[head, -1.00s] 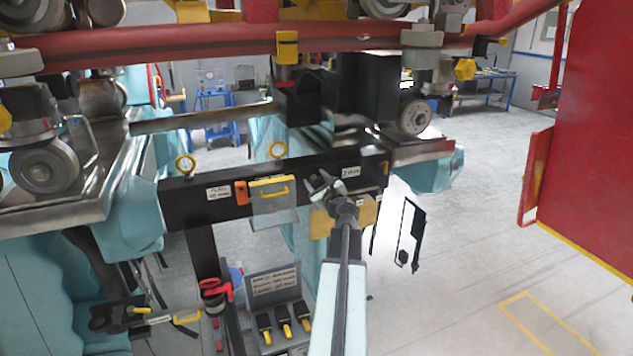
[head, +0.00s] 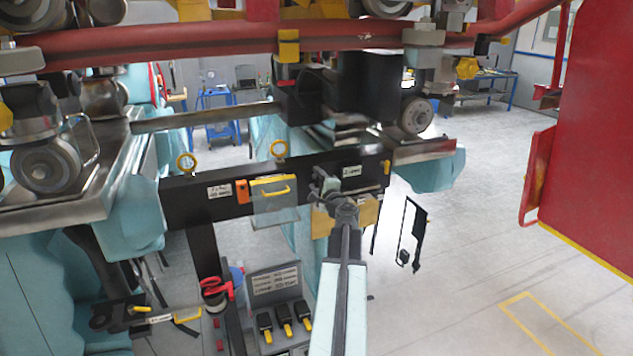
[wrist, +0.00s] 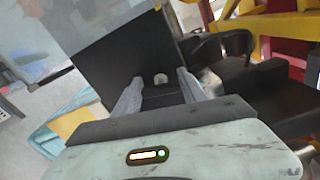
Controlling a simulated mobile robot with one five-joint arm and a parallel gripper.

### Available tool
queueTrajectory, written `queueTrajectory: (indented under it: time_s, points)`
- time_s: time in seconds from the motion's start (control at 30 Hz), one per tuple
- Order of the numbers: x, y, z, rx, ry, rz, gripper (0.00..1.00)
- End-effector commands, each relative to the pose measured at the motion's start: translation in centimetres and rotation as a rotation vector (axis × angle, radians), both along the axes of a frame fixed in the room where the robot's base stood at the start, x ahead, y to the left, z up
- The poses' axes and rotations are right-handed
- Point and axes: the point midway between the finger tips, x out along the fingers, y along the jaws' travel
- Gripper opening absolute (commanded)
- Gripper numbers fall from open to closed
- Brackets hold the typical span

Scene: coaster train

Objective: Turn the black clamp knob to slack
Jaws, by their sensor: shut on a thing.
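My gripper (head: 324,182) is at the right part of the black crossbeam (head: 222,186), beside a small white label. In the wrist view, its two grey fingers (wrist: 160,88) stand on either side of a dark piece, the black clamp knob (wrist: 162,98), and are shut on it. A small pale round end shows just beyond the fingertips. In the head view the knob is hidden behind my gripper, so how far it is turned cannot be told.
A clear plate with a yellow handle (head: 271,188) hangs on the beam left of my gripper. A yellow-tan block (head: 368,212) is just right of it. A black frame (head: 409,232) hangs farther right. A red panel (head: 590,150) stands at right; floor between is clear.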

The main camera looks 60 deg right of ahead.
Motion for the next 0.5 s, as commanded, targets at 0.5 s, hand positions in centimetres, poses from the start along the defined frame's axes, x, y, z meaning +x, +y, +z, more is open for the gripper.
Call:
queueTrajectory:
  time_s: [0.5]
  points:
    - [0.09,-0.09,0.05,-0.17,0.123,-0.001,0.09]
